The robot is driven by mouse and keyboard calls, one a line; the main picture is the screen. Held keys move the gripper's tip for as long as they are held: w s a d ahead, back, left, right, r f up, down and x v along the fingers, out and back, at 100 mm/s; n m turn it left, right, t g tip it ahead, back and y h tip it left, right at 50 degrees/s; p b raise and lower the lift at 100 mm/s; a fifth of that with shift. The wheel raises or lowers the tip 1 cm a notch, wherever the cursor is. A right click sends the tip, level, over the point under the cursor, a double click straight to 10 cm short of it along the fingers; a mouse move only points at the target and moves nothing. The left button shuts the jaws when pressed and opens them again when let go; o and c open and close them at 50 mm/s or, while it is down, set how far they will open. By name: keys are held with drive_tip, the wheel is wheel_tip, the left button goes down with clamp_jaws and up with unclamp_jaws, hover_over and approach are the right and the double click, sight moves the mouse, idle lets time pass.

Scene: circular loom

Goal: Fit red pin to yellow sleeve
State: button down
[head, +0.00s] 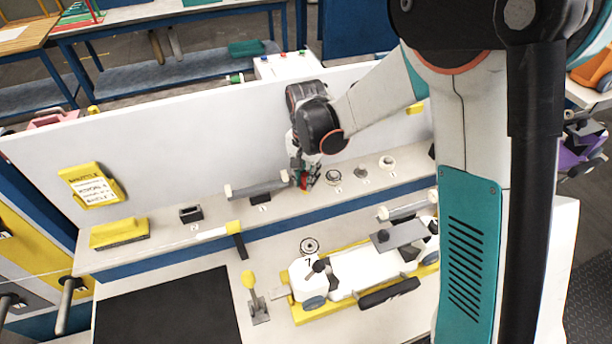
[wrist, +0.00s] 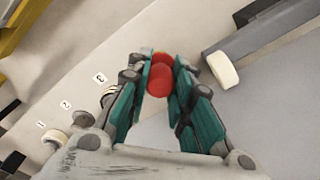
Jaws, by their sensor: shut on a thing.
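My gripper (head: 304,178) is over the long back shelf, in front of the upright grey panel. In the wrist view my gripper (wrist: 165,68) is shut on the red pin (wrist: 158,82), whose rounded red end shows between the teal finger pads. In the head view only a small bit of red shows at the fingertips. I cannot pick out the yellow sleeve for certain.
A grey rod with cream ends (head: 257,188) lies just left of my gripper. Several small round parts, including a ring (head: 334,177), stand to its right. A white shuttle (head: 340,272) sits on a yellow base in front. A black mat (head: 170,310) lies at lower left.

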sight(306, 175)
drive_tip(key=c, duration=1.3)
unclamp_jaws()
drive_tip(key=shift+c, duration=0.2)
wheel_tip(306, 175, up, 12)
